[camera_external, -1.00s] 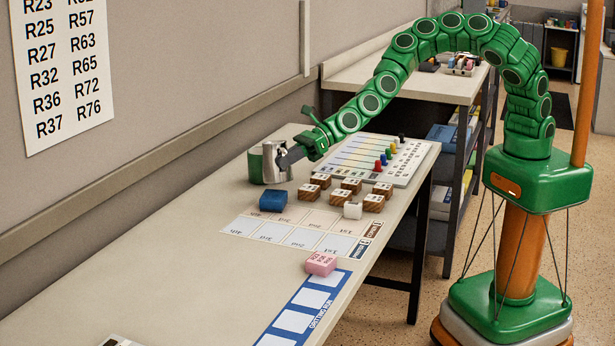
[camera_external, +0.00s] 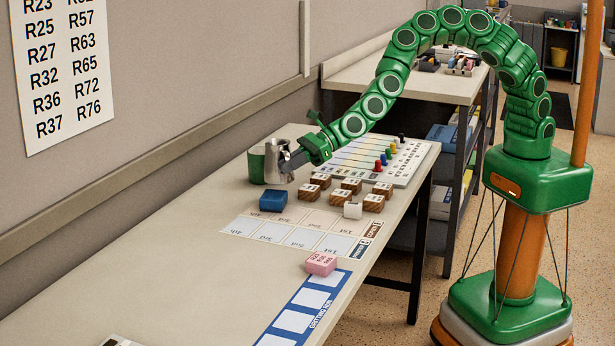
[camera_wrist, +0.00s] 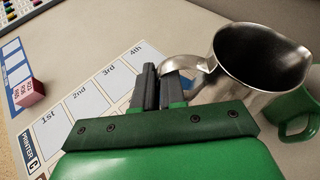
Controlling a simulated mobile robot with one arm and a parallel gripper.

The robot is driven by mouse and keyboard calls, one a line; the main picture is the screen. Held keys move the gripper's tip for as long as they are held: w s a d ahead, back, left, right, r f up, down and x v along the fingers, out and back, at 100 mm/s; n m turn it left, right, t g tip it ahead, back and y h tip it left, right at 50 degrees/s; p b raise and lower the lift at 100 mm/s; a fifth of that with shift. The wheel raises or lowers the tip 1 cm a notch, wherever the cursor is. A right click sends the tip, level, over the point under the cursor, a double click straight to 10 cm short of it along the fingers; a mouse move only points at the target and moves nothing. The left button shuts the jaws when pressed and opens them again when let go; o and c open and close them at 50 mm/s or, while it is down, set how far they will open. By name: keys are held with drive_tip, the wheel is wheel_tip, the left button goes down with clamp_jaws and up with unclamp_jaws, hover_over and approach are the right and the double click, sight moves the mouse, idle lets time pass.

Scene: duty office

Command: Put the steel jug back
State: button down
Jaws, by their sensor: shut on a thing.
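The steel jug (camera_external: 279,163) is at the far end of the long table, in front of a green mug (camera_external: 256,166). In the wrist view the jug (camera_wrist: 262,58) is open-topped and empty inside as far as I can see, with its handle toward my gripper. My gripper (camera_external: 291,160) is shut on the jug's handle; in the wrist view its dark fingers (camera_wrist: 158,88) close at the handle (camera_wrist: 185,68). The green mug (camera_wrist: 298,118) shows partly behind the jug. Whether the jug's base touches the table cannot be told.
A board with coloured pegs (camera_external: 385,155) lies to the right. A pink block (camera_external: 320,263) sits nearer.

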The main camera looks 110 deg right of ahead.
drive_tip(key=s+a+r+n+g+y, duration=0.2)
drive_tip(key=s+a+r+n+y, duration=0.25)
drive_tip(key=s+a, duration=0.4)
drive_tip(key=s+a+r+n+g+y, duration=0.25)
drive_tip(key=s+a+n+y, duration=0.25)
drive_tip(key=s+a, duration=0.3)
drive_tip(key=shift+w+a+f, duration=0.6)
drive_tip(key=shift+w+f, duration=1.1)
drive_tip(key=shift+w, duration=0.75)
drive_tip(key=shift+w+a+f, duration=0.55)
drive_tip(key=shift+w+f, duration=1.2)
drive_tip(key=shift+w, duration=0.7)
drive_tip(key=shift+w+a+f, duration=0.6)
drive_tip(key=shift+w+f, duration=1.1)
drive_tip(key=shift+w, duration=0.75)
drive_tip(key=shift+f, duration=1.2)
drive_tip(key=shift+f+h, duration=0.15)
drive_tip(key=shift+h, duration=0.1)
drive_tip(key=c, duration=1.2)
unclamp_jaws()
